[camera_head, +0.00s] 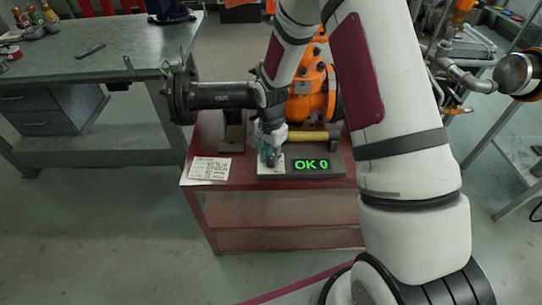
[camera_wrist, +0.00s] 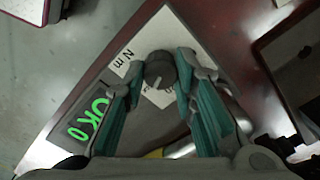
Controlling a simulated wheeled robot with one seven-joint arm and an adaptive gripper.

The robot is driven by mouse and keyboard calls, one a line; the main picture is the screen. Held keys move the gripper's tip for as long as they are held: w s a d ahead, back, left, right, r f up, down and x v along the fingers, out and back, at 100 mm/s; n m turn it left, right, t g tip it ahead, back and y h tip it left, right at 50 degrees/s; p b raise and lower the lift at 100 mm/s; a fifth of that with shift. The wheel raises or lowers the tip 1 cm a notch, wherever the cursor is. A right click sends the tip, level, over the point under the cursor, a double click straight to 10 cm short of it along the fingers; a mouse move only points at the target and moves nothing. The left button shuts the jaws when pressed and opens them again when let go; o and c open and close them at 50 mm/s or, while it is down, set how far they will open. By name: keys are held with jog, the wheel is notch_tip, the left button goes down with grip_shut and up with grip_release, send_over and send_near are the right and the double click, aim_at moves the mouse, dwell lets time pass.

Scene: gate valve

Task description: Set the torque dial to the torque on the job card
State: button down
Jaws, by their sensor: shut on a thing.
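The torque dial (camera_wrist: 158,66) is a dark round knob with a pale pointer mark, on a white plate (camera_wrist: 188,28) printed "N m". My gripper (camera_wrist: 160,72) has its teal fingers on either side of the dial and is shut on it. In the head view my gripper (camera_head: 271,153) points down at the tester and hides the dial. The green display (camera_head: 311,164) reads "OK 0". The job card (camera_head: 208,168) lies on the red bench, left of the tester; its handwriting is too small to read surely.
The red bench (camera_head: 280,211) also carries a dark flanged pipe (camera_head: 222,95) and an orange valve body (camera_head: 311,92) behind the tester. A yellow-handled tool (camera_head: 308,136) lies just behind the display. A grey workbench (camera_head: 95,52) stands at left.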

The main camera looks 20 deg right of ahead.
jog(key=shift+n, duration=0.3)
jog(key=n, duration=1.2)
jog(key=shift+n, duration=0.4)
jog(key=n, duration=0.6)
jog(key=shift+p, duration=0.3)
jog(key=n, duration=0.3)
jog(key=shift+n, duration=0.4)
jog(key=shift+n+p, duration=0.4)
jog(key=shift+n, duration=1.4)
jog(key=c, duration=1.3)
grip_release()
